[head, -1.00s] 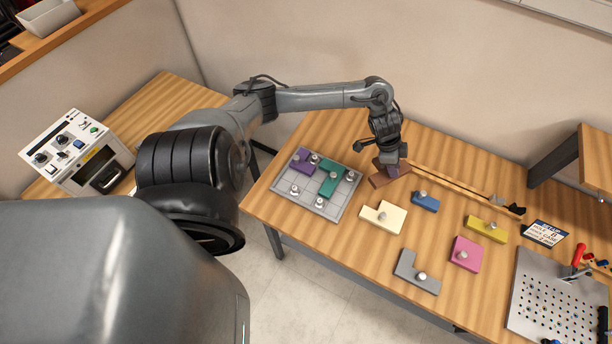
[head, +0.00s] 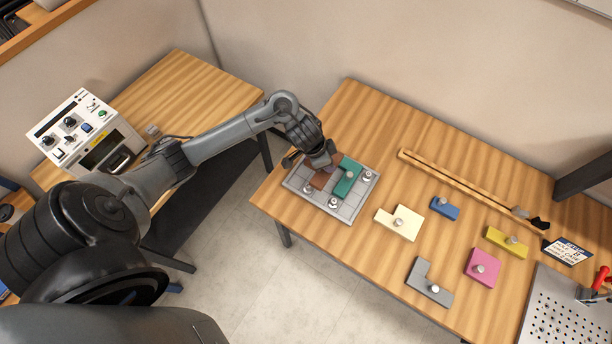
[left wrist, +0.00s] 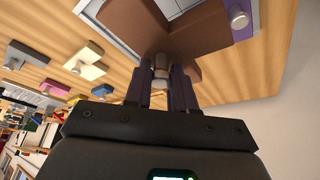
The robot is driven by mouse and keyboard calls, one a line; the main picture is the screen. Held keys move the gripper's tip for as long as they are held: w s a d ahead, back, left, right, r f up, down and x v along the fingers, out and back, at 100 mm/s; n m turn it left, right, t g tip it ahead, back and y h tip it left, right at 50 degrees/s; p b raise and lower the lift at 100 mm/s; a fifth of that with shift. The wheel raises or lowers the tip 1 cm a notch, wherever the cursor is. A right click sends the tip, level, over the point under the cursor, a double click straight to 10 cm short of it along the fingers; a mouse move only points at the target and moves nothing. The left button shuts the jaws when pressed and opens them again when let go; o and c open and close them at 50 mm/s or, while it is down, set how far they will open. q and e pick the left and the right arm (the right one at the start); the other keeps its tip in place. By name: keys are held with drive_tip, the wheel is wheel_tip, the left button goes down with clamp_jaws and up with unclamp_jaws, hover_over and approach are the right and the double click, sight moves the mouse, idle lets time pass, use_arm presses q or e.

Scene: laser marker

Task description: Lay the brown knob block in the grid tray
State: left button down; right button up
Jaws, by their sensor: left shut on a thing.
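My left gripper (head: 326,164) is shut on the knob of the brown block (head: 321,181), over the back left part of the grid tray (head: 348,207). In the left wrist view, the gripper fingers (left wrist: 163,78) close on the knob and the brown block (left wrist: 205,30) spreads past them. I cannot tell whether the block touches the tray. The teal block (head: 347,178) lies in the tray just right of the brown one. The purple block (left wrist: 243,28) shows beside the brown block in the wrist view; the head view mostly hides it. My right gripper is not in view.
Cream (head: 398,223), blue (head: 444,208), grey (head: 428,283), pink (head: 482,267) and yellow (head: 506,242) knob blocks lie right of the tray. A long wooden strip (head: 455,183) lies behind them. A perforated metal plate (head: 560,312) is at the front right.

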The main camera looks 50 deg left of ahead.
use_arm(q)
drive_tip(key=f, duration=0.1)
drive_tip(key=f+b, duration=0.1)
drive_tip(key=f, duration=0.1)
drive_tip(key=d+f, duration=0.1)
drive_tip(key=f, duration=0.1)
drive_tip(key=shift+w, duration=0.25)
drive_tip(key=shift+f+b, duration=0.75)
drive_tip(key=shift+f, duration=1.6)
drive_tip(key=c, duration=0.9)
unclamp_jaws()
drive_tip(key=shift+f, duration=0.15)
drive_tip(key=shift+c, duration=0.2)
